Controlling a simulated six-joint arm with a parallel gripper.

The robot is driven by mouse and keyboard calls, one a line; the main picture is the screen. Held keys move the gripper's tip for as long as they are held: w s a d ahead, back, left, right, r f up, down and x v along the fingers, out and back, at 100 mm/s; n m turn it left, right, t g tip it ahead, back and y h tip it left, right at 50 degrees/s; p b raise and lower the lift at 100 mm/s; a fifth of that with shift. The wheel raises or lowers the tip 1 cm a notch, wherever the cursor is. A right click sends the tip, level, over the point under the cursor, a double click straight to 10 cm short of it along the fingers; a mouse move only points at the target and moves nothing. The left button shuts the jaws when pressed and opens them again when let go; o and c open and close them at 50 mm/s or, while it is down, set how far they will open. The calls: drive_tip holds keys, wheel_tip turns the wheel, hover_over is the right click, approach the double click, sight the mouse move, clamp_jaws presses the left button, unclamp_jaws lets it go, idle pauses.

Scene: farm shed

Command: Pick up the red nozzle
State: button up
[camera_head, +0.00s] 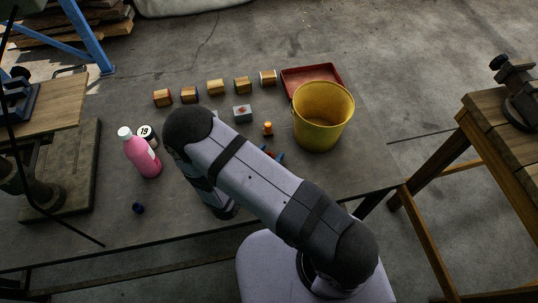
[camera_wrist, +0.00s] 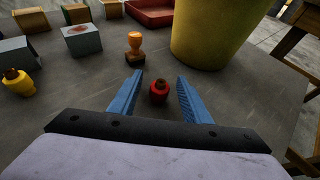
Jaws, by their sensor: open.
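The red nozzle (camera_wrist: 159,92) stands on the grey table in the wrist view, between the two blue fingers of my gripper (camera_wrist: 159,90). The fingers are apart, with a gap on each side of the nozzle, and neither appears to touch it. I cannot tell the exact height of the fingertips over the table.
Beyond the nozzle are an orange stamp-like piece (camera_wrist: 135,46), a yellow bucket (camera_wrist: 212,30) and a grey block (camera_wrist: 82,40). A yellow nozzle-like piece (camera_wrist: 19,83) stands left. A red tray (camera_head: 312,70), several wooden blocks (camera_head: 216,87) and a pink bottle (camera_head: 142,155) are farther off.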

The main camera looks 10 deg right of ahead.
sight(269, 153)
clamp_jaws()
drive_tip(key=shift+r, duration=0.15)
drive_tip(key=shift+r, duration=4.9)
